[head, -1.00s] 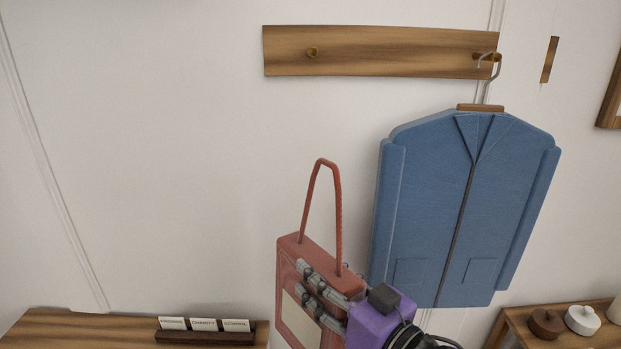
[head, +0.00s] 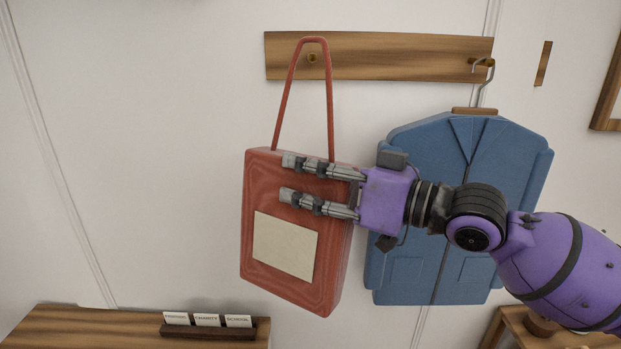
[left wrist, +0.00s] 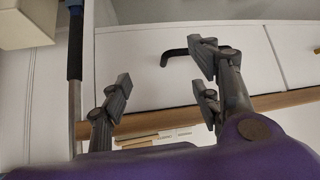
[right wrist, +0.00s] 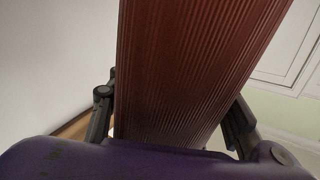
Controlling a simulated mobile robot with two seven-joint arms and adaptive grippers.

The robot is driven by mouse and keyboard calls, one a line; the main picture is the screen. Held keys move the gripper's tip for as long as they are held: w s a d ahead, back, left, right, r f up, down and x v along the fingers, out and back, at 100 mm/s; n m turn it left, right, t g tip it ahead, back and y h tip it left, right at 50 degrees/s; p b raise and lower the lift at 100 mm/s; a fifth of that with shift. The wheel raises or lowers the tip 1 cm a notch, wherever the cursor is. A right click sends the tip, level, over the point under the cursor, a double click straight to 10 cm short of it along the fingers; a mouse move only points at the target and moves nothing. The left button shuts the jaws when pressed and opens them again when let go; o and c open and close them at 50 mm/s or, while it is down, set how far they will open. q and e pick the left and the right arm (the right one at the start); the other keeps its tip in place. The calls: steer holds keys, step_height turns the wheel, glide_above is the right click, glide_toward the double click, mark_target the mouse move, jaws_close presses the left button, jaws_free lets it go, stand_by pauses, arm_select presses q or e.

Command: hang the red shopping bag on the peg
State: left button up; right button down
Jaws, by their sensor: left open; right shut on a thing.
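The red shopping bag (head: 262,190) hangs upright in front of the wall in the head view, with a pale label on its front. My right gripper (head: 305,185) is shut on the bag's upper body from the right. The bag's side fills the right wrist view (right wrist: 190,70) between the fingers. The strap loop (head: 281,105) rises over the wooden rail (head: 400,58), and the left peg (head: 312,58) shows inside the loop, below its top. I cannot tell whether the strap is around the peg or in front of it. My left gripper (left wrist: 165,98) is open and empty in the left wrist view.
A blue jacket (head: 420,150) hangs from the right peg (head: 474,63), just behind my right arm. A card holder (head: 215,330) with labelled cards stands on the wooden top (head: 80,325) at lower left. Wall left of the bag is clear.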

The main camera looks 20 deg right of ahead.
steer(key=shift+w+d, duration=0.2)
steer(key=shift+w, duration=0.45)
steer(key=shift+w+d, duration=0.15)
steer(key=shift+w, duration=0.45)
arm_select(q)
steer(key=f+b, duration=0.1)
steer(key=s+f+b, duration=0.1)
steer(key=f+b, duration=0.1)
steer(key=shift+s+a+f, duration=0.1)
steer(key=shift+s+a, duration=0.25)
steer(key=shift+a, duration=0.05)
arm_select(e)
steer(key=w+d+f, duration=0.1)
steer(key=w, duration=0.5)
steer(key=shift+d+f, duration=0.25)
steer(key=shift+d, duration=0.1)
arm_select(q)
steer(key=shift+w, duration=0.15)
steer(key=shift+s+a+g, duration=0.1)
steer(key=shift+s+g, duration=0.15)
steer(key=shift+g, duration=0.05)
